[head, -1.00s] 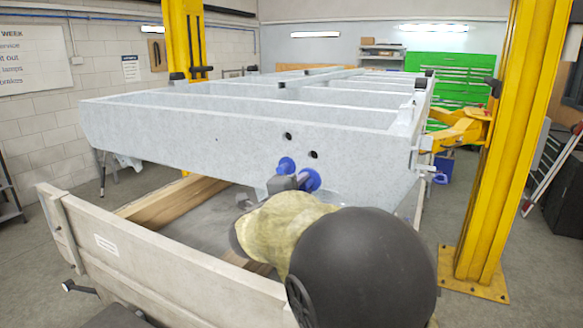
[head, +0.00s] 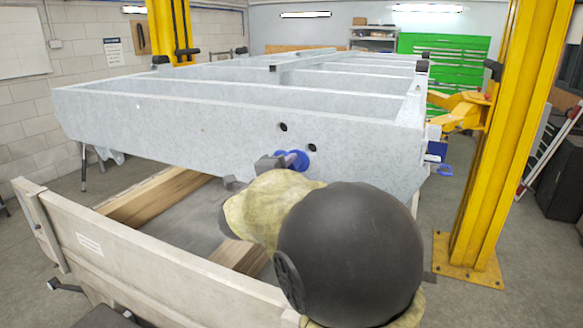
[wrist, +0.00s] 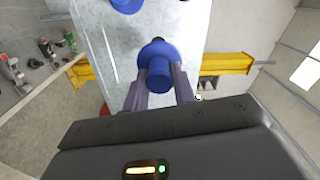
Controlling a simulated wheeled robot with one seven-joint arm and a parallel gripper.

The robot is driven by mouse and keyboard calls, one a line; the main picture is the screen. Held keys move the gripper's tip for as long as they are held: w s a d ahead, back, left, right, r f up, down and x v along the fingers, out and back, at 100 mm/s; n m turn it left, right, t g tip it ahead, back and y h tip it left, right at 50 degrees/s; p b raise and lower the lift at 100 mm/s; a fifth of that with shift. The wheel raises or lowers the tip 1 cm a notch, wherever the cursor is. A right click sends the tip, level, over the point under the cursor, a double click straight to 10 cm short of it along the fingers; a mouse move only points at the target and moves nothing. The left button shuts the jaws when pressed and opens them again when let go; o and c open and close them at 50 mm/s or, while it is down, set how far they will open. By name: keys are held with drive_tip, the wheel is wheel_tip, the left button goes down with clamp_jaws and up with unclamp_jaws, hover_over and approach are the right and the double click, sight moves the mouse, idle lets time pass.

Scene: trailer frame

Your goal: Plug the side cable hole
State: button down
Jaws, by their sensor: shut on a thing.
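The pale galvanised trailer frame (head: 200,130) fills the middle of the head view. Its near face has two dark round holes: an upper-left hole (head: 283,127) and a lower-right hole (head: 312,147). My gripper (wrist: 158,82) is shut on a blue plug (wrist: 160,72), with the wide flange away from the wrist. In the head view the blue plug (head: 299,160) is just below the lower-right hole, partly hidden by my gripper (head: 283,162). A second blue round piece (wrist: 127,4) shows at the wrist view's top edge against the frame. Whether the held plug touches the frame is unclear.
A wooden-sided drop panel (head: 140,245) and timber beams (head: 150,200) lie below the frame, at left. A yellow lift post (head: 490,150) stands close on the right, with a yellow lift arm (head: 460,108). Grey floor is open around them.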

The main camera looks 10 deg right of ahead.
sight(302, 158)
drive_tip(key=shift+p+x, duration=0.45)
drive_tip(key=shift+x, duration=1.95)
drive_tip(key=shift+f, duration=0.1)
drive_tip(key=shift+s, duration=0.1)
drive_tip(key=shift+d, duration=0.15)
drive_tip(key=shift+w+d, duration=0.1)
drive_tip(key=shift+w, duration=0.25)
drive_tip(key=shift+w+d+b, duration=0.1)
drive_tip(key=shift+w+b, duration=0.05)
drive_tip(key=shift+b, duration=0.15)
drive_tip(key=shift+w+d, duration=0.2)
drive_tip(key=shift+w, duration=0.05)
